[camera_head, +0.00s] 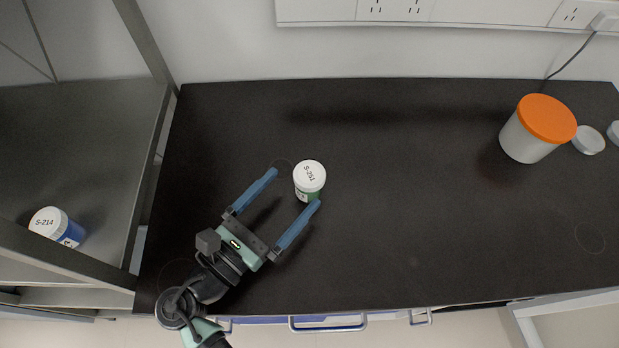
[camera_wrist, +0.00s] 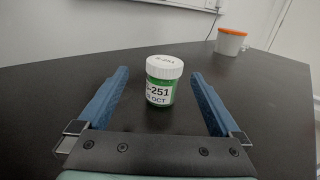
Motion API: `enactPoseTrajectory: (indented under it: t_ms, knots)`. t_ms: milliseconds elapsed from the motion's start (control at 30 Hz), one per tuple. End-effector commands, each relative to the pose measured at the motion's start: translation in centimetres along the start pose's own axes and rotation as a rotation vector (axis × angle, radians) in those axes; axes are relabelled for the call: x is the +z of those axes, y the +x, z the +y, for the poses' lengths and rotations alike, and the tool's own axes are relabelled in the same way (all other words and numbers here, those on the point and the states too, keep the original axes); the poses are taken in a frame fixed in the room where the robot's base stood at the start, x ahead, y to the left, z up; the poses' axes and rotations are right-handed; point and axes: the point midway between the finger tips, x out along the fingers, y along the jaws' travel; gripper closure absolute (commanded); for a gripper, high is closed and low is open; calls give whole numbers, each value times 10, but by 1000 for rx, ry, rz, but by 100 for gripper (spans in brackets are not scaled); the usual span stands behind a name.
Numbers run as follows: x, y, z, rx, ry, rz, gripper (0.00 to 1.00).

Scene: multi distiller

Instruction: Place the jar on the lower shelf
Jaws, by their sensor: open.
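A small jar (camera_head: 309,177) with a white lid marked S-251 and a green body stands upright on the dark bench. In the wrist view the jar (camera_wrist: 161,82) stands ahead, between the lines of the two fingers and near their tips. My gripper (camera_head: 296,188) is open and empty, low over the bench, with its blue fingers pointing towards the jar. A metal shelf unit (camera_head: 90,110) stands at the left; a shelf surface with another jar on it shows there. I cannot tell whether that surface is the lower shelf.
A blue jar (camera_head: 58,227) with a white lid marked S-214 stands on the shelf at the left. A large white tub with an orange lid (camera_head: 540,125) and a small white lid-like item (camera_head: 588,140) stand at the right.

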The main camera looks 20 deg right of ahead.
Motion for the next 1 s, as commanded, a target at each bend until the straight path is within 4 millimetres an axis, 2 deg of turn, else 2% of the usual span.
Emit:
enactPoseTrajectory:
  t_ms: [167,400,500,767,1000]
  knots:
    - [1,12,-1,-1,1,0,0]
    - [2,47,-7,-2,3,0,0]
    - [2,56,-7,0,3,1,0]
    - [2,59,-7,1,3,1,0]
    - [2,58,-7,1,3,1,41]
